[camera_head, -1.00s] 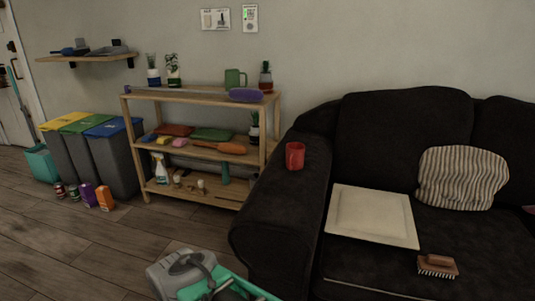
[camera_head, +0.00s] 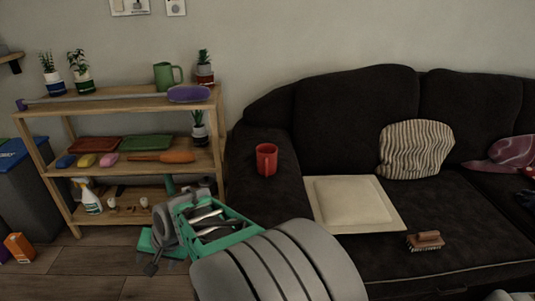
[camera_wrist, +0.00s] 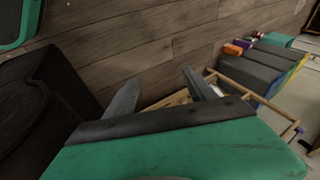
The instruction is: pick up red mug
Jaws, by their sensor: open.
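The red mug (camera_head: 266,161) stands upright on the left armrest of the dark sofa in the head view. Nothing covers it. It does not show in the wrist view. My gripper (camera_wrist: 160,78) shows in the wrist view as two grey fingers spread apart, with nothing between them. Its fingers point toward the floor and the wooden shelf, away from the mug. In the head view, teal and grey parts low in the middle seem to be my arm, below and in front of the mug; the fingertips are not clear there.
The dark sofa (camera_head: 310,115) holds a pale square cushion (camera_head: 353,203), a striped pillow (camera_head: 416,148) and a wooden brush (camera_head: 426,241). Space above the red mug is clear.

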